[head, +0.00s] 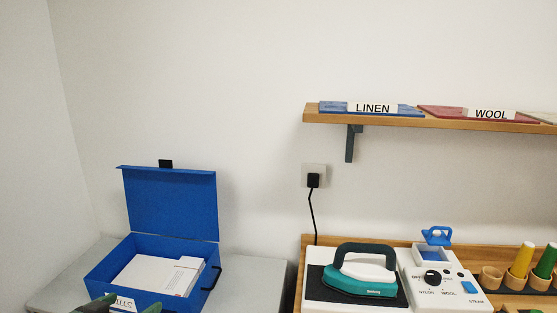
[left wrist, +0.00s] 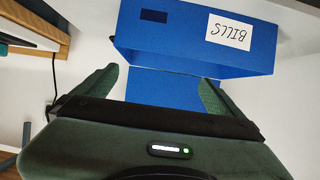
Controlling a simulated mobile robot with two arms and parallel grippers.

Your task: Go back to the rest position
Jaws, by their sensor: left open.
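My left gripper (head: 128,304) shows only as dark green fingertips at the bottom edge of the head view, in front of the blue box (head: 103,283). In the left wrist view my left gripper (left wrist: 158,88) has its two green fingers wide apart with nothing between them. The blue box (left wrist: 190,50) appears upside down beyond the fingers, with its white BILLS label (left wrist: 229,31). The fingers look apart from the box, though the exact gap is hard to judge. My right gripper is in neither view.
The box's lid (head: 172,203) stands open, and white papers (head: 150,275) lie inside. The box is on a grey surface (head: 258,272). To the right are a teal iron (head: 370,277), a control unit (head: 440,282) and wooden cups (head: 491,277). A wooden shelf (head: 430,122) is above.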

